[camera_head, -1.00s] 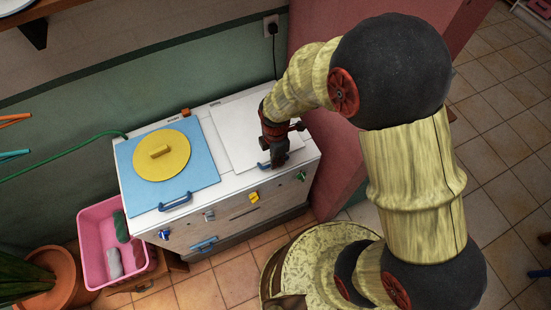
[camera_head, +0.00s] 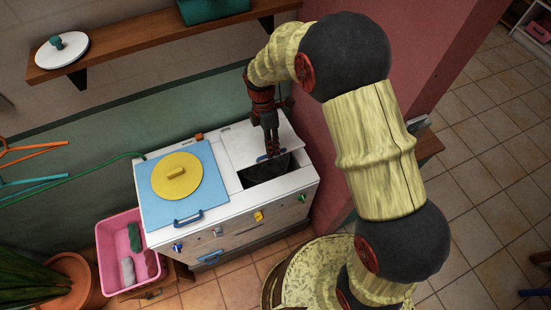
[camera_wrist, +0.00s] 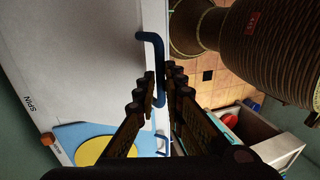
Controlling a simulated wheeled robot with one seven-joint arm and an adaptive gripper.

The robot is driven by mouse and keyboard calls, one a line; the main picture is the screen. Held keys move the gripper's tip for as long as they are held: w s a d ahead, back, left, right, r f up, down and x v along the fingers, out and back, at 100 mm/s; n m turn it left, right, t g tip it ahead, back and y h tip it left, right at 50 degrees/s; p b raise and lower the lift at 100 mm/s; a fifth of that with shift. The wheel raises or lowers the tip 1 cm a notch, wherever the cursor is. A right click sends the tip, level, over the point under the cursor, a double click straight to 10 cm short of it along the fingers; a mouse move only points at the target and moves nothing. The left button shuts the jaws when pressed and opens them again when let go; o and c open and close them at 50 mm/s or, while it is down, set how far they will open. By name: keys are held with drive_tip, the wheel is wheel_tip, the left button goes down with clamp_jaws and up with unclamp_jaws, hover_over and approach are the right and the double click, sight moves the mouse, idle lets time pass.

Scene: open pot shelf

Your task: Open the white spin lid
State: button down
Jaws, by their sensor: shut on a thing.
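The white spin lid (camera_head: 240,142) is on the right half of the white machine's top, raised at its front edge. A dark opening (camera_head: 264,173) shows below that edge. In the wrist view the lid (camera_wrist: 85,60) fills the upper left, with the word SPIN near its left side. My gripper (camera_head: 269,150) is at the lid's front edge, shut on its blue handle (camera_wrist: 151,45). The fingers partly hide the handle, which also shows in the head view (camera_head: 262,158).
A blue lid (camera_head: 158,203) with a yellow round cover (camera_head: 190,186) lies on the machine's left half. A wooden shelf (camera_head: 130,54) is on the wall behind. A pink wall (camera_head: 325,165) stands close on the right, and a pink basin (camera_head: 105,261) is at lower left.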

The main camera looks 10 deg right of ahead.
drive_tip(key=w+a+r+p, duration=0.2)
drive_tip(key=w+r+p, duration=0.1)
drive_tip(key=w+r, duration=0.4)
drive_tip(key=shift+w+a+r, duration=0.15)
drive_tip(key=shift+w+r, duration=0.05)
drive_tip(key=shift+w, duration=0.35)
drive_tip(key=c, duration=2.3)
unclamp_jaws()
drive_tip(key=shift+o, duration=0.7)
drive_tip(key=shift+w+f, duration=0.2)
drive_tip(key=shift+w, duration=0.05)
drive_tip(key=shift+o, duration=1.3)
drive_tip(key=shift+w+a+r, duration=0.1)
